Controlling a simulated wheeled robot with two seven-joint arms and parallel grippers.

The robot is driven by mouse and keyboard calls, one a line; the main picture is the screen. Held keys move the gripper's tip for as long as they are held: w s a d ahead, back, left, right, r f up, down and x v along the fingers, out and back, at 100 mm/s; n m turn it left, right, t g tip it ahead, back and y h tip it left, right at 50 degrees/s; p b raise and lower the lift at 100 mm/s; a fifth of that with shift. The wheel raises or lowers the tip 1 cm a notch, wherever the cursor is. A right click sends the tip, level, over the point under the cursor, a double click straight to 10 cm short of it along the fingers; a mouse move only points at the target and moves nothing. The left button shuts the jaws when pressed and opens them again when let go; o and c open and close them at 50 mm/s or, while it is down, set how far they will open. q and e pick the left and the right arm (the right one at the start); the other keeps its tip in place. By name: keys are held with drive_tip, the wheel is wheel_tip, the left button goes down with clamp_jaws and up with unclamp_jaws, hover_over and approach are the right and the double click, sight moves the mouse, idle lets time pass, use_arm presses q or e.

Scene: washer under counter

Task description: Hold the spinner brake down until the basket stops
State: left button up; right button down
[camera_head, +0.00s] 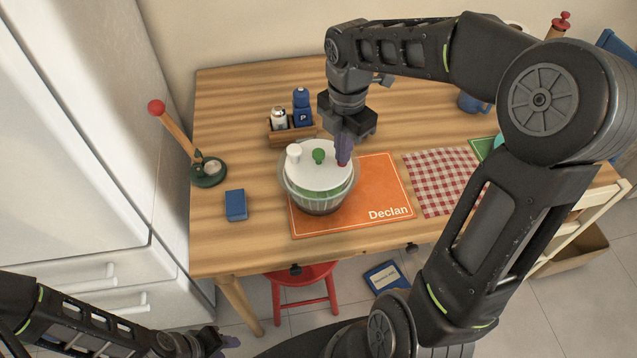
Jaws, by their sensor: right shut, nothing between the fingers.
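The salad spinner (320,205) has a clear bowl, a white lid (322,176), a white knob (293,153) and a green button (318,157). It stands on the orange "Declan" placemat (383,190). My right gripper (343,161) is shut and empty, pointing down at the lid's right rear edge. Green shows inside the bowl; I cannot tell if the basket turns. My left gripper (230,341) is low, in front of the table, its opening unclear.
A blue block (236,205) and a red-knobbed stick in a green base (207,172) are left of the spinner. A wooden caddy (290,134) with shakers stands behind it. A checked cloth (440,181) lies right. A red stool (302,283) is under the front edge.

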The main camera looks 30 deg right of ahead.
idle(0.4)
wheel_tip(320, 180, up, 6)
drive_tip(key=p, duration=0.5)
drive_tip(key=shift+f, duration=0.15)
drive_tip(key=shift+r+p, duration=0.65)
drive_tip(key=shift+r, duration=0.05)
